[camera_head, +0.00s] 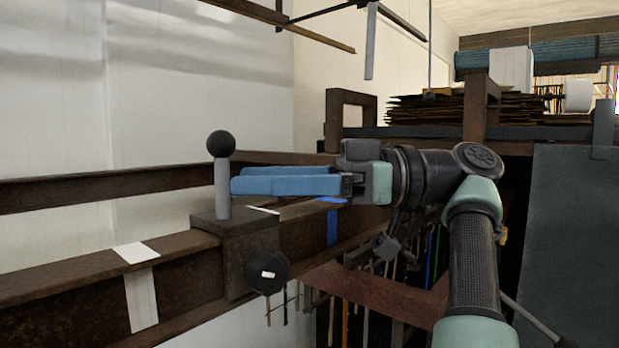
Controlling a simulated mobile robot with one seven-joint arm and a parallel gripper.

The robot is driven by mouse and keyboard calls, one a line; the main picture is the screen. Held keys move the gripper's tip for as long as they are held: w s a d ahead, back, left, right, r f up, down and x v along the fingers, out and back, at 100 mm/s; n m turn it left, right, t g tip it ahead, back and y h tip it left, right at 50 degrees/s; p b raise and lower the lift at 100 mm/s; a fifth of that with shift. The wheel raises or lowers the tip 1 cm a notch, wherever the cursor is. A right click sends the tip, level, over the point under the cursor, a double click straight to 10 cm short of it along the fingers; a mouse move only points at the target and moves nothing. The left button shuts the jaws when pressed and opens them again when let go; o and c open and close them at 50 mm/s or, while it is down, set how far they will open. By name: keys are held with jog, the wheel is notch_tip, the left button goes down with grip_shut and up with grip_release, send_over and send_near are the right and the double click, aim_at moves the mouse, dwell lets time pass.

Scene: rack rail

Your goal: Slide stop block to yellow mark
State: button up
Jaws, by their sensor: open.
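The stop block (236,256) is a dark brown block sitting over the rusty rail (60,275). A grey upright post (222,191) with a black ball knob (221,144) stands on its top, and a black round knob (267,271) with a white tick is on its front. My gripper (236,182) reaches in from the right with blue fingers at post height. It is open and empty. The fingertips end at the post's right edge; I cannot tell whether they touch it. I see no yellow mark on the visible rail.
A white band (141,298) wraps the rail left of the block, and a blue band (332,228) is right of it, under my fingers. A second rusty rail (90,189) runs behind. A shelf with stacked sheets (455,108) stands at the right. The rail's left part is clear.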

jog(key=d, duration=0.4)
jog(key=shift+w+d, duration=0.2)
jog(key=shift+d, duration=0.2)
dwell(0.4)
